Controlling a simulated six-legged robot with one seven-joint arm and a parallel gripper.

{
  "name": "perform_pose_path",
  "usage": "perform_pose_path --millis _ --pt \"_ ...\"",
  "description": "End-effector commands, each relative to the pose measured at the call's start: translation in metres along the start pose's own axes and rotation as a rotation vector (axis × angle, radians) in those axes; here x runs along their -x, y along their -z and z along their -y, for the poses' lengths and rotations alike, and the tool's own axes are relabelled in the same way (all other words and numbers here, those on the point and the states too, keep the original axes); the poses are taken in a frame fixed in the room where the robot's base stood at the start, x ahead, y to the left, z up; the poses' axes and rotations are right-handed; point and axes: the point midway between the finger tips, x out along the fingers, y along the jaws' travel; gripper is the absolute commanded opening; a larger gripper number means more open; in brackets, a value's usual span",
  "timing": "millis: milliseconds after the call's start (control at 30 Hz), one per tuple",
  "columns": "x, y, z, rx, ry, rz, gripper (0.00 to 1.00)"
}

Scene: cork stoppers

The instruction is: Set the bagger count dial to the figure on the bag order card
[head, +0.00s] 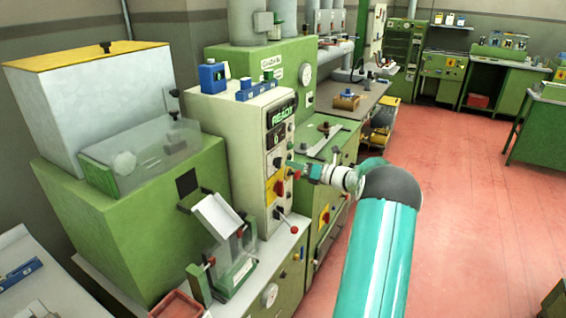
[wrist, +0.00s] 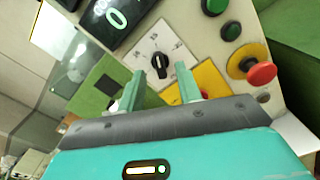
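The count dial, a black knob on a white face with small marks (wrist: 159,64), is in the upper middle of the wrist view. The dial is on the cream control panel (head: 238,128), whose small window (wrist: 115,17) shows 0. My gripper (wrist: 161,70) is open and empty, its two teal fingers framing the lower part of the dial. I cannot tell whether they touch it. In the head view my gripper (head: 294,168) is close to the panel front. I cannot identify a bag order card with a readable figure.
A red-knobbed lever (head: 293,229) sticks out below the panel. A clear-sided bin (head: 240,262) stands lower left. The red floor at right is open.

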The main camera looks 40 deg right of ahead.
Motion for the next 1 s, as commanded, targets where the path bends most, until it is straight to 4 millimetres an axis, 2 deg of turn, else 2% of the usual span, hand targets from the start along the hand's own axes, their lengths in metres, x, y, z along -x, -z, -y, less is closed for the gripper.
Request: perform_pose_path --millis 33,100,233,367,600,767,1000 --pt "-0.012 0.001 -0.001 0.001 -0.005 -0.002 0.35" --pt "-0.025 0.001 -0.002 0.001 -0.004 -0.002 0.35" --pt "-0.041 0.001 -0.002 0.0 -0.003 -0.002 0.35" --pt "-0.049 0.001 -0.002 0.0 -0.002 -0.002 0.35" --pt "-0.049 0.001 -0.002 0.0 -0.002 -0.002 0.35" --pt "-0.049 0.001 -0.002 0.001 -0.002 -0.002 0.05" --pt "-0.049 0.001 -0.002 0.012 -0.002 -0.002 0.04"
